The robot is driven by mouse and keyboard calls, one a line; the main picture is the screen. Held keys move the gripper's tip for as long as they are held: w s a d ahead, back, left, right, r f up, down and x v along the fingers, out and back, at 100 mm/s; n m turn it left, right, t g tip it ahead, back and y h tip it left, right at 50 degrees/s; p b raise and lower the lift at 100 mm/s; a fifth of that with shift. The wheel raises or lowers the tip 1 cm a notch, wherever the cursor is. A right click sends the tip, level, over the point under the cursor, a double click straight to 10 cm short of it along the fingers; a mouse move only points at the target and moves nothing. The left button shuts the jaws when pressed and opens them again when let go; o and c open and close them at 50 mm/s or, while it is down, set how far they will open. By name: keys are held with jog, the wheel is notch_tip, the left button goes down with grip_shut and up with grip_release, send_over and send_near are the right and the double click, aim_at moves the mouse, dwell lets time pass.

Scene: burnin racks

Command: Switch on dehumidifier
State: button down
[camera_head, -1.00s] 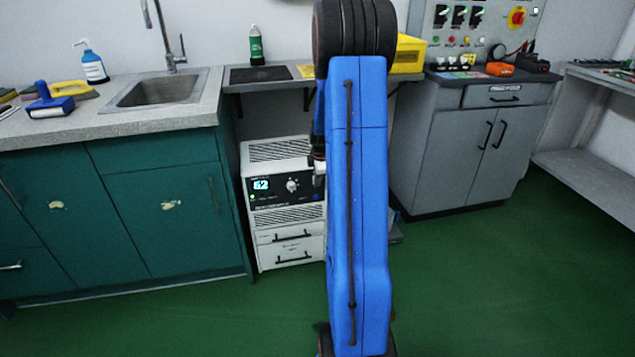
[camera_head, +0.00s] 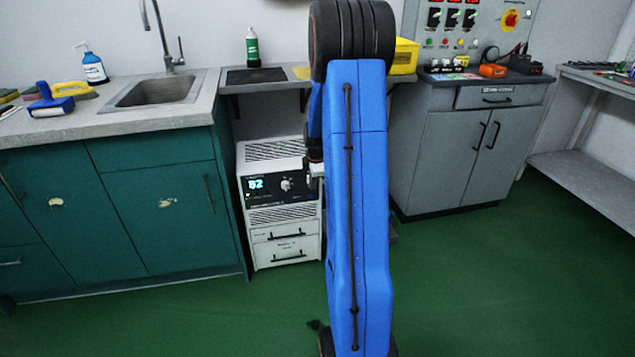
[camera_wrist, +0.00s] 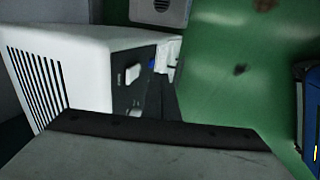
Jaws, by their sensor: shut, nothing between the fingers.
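The dehumidifier appears to be the white cabinet (camera_head: 281,217) under the counter shelf, with a black panel, a lit pale blue display (camera_head: 256,184) and a round knob (camera_head: 286,184). In the wrist view its white housing (camera_wrist: 75,45) and dark panel lie to the left, with a light knob (camera_wrist: 133,73) and a small blue button (camera_wrist: 151,63). My gripper (camera_head: 316,170) is shut and empty at the panel's right side, mostly hidden behind my blue arm. The gripper's grey body fills the bottom of the wrist view. I cannot tell if it touches the panel.
Green cabinets (camera_head: 165,210) with a sink (camera_head: 160,90) stand left of the dehumidifier. A grey cabinet (camera_head: 455,150) with a control panel above it (camera_head: 470,30) stands to the right. A shelf (camera_head: 268,85) is above the dehumidifier.

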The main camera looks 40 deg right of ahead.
jog(key=s+a+r, duration=0.3)
jog(key=s+r, duration=0.2)
jog(key=r, duration=0.3)
jog(key=shift+s+r, duration=0.15)
jog(key=shift+a, duration=0.15)
dwell(0.5)
jog(key=s+a+r+m+t, duration=0.1)
jog(key=s+a+r+m, duration=0.35)
jog(key=a, duration=0.75)
jog(key=s+a+r+m, duration=0.1)
jog(key=s+a+r, duration=0.5)
jog(key=a, duration=0.5)
jog(key=s+a+r+m+y, duration=0.1)
jog(key=s+a+m, duration=0.5)
jog(key=s+a, duration=0.7)
jog(key=s+y, duration=0.1)
jog(key=s, duration=0.3)
jog(key=shift+a+t, duration=0.15)
jog(key=shift+t, duration=0.15)
jog(key=shift+r, duration=0.1)
